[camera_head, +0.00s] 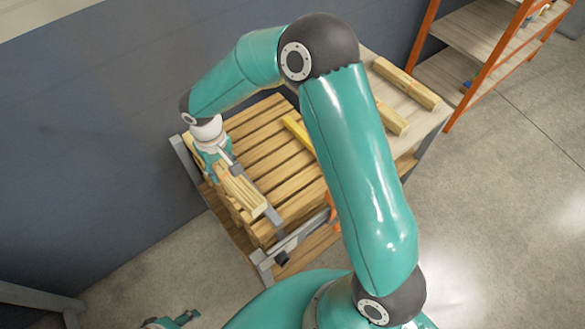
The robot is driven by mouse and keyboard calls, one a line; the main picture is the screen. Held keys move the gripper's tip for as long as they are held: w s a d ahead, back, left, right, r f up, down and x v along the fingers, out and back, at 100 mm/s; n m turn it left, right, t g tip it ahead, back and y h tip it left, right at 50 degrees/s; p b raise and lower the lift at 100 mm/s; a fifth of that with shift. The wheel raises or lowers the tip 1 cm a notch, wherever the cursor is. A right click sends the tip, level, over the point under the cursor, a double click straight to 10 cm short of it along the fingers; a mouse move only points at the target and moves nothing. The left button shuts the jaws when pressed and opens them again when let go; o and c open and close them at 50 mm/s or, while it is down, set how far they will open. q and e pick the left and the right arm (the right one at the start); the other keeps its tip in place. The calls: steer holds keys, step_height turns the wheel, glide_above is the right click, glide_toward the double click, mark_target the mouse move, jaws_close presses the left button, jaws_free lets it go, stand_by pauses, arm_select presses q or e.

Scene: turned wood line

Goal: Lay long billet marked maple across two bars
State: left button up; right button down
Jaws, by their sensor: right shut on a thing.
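My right gripper (222,163) is at the left side of the slatted wooden stack and is shut on a pale wooden billet (242,193). The billet points down and to the right, close to the stack's left edge. I cannot read any mark on it, nor tell if it touches what is below. A grey metal bar (272,214) shows by its lower end, and another grey bar (300,234) runs along the front of the stand. Part of my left gripper (174,321) shows at the bottom edge; its jaws are not clear.
The stack of wooden slats (262,150) fills a grey-framed stand. A yellow piece (296,130) lies on it, partly behind my arm. Two more billets (407,84) (392,119) lie on a pale tabletop (428,122) to the right. An orange-framed shelf (470,92) stands beyond.

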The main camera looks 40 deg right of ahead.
steer(key=shift+w+d+m+b, duration=0.2)
steer(key=shift+d+m+b, duration=0.2)
steer(key=shift+d, duration=0.1)
steer(key=d+r+m+b, duration=0.3)
steer(key=d+m+b, duration=0.3)
steer(key=d+m, duration=0.2)
step_height(320, 180, up, 4)
steer(key=m+b, duration=0.6)
steer(key=m, duration=0.4)
glide_above(289, 176)
step_height(289, 176, down, 19)
steer(key=shift+s+r+b, duration=0.1)
steer(key=shift+r+b, duration=0.05)
steer(key=shift+b, duration=0.7)
steer(key=c, duration=0.6)
jaws_free()
steer(key=shift+o, duration=0.2)
